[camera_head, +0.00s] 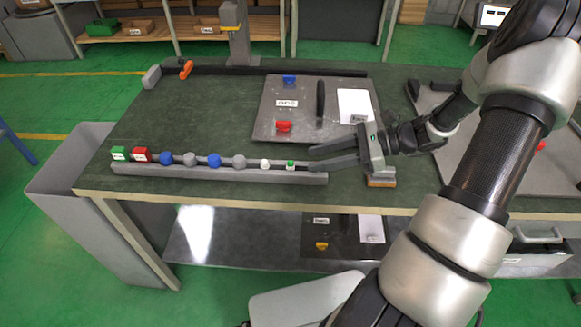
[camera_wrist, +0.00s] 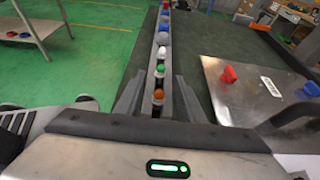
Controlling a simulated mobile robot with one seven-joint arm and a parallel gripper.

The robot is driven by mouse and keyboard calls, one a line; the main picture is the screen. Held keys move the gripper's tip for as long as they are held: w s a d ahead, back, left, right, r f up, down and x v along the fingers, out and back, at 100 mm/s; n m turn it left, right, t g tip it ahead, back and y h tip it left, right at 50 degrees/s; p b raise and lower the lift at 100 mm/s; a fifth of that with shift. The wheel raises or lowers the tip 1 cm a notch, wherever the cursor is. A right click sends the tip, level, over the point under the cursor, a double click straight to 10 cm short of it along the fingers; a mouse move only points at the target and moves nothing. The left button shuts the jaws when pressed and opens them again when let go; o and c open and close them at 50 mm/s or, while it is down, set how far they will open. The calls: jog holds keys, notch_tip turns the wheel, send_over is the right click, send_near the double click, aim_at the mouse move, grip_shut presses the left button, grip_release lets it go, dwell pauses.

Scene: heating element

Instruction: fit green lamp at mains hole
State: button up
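The green lamp (camera_head: 290,164) stands upright in the grey rack (camera_head: 220,175) near its right end. It also shows in the wrist view (camera_wrist: 160,70), just beyond an orange lamp (camera_wrist: 158,94). My gripper (camera_head: 311,160) is open, low over the rack's right end, with its fingertips just right of the green lamp. In the wrist view the fingers stand either side of the rack, with the orange lamp between them. The gripper holds nothing. A metal panel (camera_head: 265,118) lies on the table behind the rack. I cannot make out the mains hole or read its label.
A white lamp (camera_head: 265,163) stands left of the green one, then grey and blue knobs and red and green blocks. The panel carries a blue part (camera_head: 289,79), a red part (camera_head: 284,126), a black bar (camera_head: 320,97) and a white box (camera_head: 354,105).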

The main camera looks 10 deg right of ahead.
aim_at(294, 163)
jog(key=x, duration=0.5)
jog(key=shift+w+a+b, duration=0.15)
jog(key=shift+w+b, duration=0.05)
jog(key=shift+b, duration=0.1)
grip_shut()
